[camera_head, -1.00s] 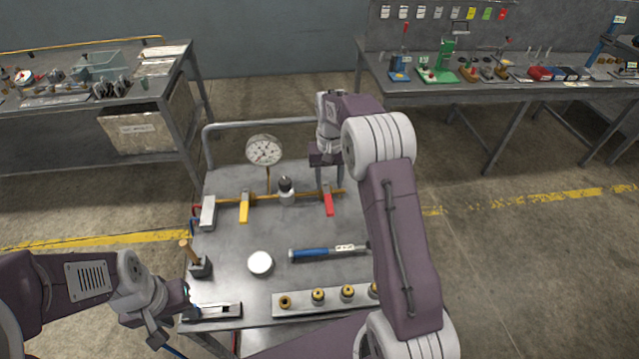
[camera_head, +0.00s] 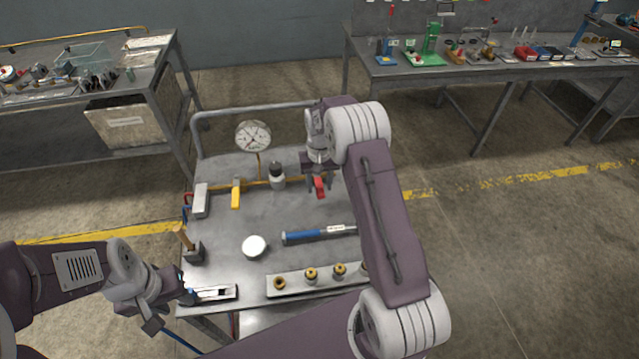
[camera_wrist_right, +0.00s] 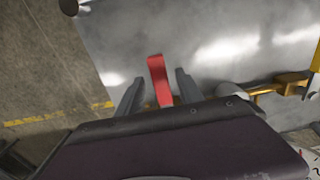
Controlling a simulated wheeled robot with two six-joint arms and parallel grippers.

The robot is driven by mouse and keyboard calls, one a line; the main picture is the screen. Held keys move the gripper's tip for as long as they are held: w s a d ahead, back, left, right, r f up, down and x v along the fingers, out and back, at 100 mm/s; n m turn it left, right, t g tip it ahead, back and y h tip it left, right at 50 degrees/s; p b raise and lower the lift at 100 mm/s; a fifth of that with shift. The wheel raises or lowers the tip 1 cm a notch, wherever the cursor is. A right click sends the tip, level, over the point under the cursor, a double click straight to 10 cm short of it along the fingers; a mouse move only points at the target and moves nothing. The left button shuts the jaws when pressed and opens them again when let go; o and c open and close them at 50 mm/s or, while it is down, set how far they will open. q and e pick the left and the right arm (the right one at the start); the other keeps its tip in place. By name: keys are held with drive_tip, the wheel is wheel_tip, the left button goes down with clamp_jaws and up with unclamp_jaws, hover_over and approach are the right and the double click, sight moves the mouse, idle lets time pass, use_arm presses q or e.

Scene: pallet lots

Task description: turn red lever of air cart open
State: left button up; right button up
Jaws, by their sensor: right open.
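The red lever (camera_head: 320,187) sits on the brass pipe of the air cart (camera_head: 215,248), at the cart's far right part. In the right wrist view the red lever (camera_wrist_right: 158,80) stands between the two fingers of my right gripper (camera_wrist_right: 159,78). That gripper is open, with a gap visible on each side of the lever. In the head view my right gripper (camera_head: 320,180) points down over the lever and partly hides the pipe there. My left gripper (camera_head: 184,291) is at the cart's front left corner, beside a grey tool; its jaws are too small to judge.
A yellow lever (camera_head: 236,194) and a round gauge (camera_head: 253,136) are on the same pipe. A blue-handled tool (camera_head: 305,236), a white disc (camera_head: 254,246) and a strip with brass fittings (camera_head: 290,284) lie nearer. Benches stand behind, left and right.

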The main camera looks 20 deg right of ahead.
drive_tip(key=shift+w, duration=0.1)
clamp_jaws()
idle(1.2)
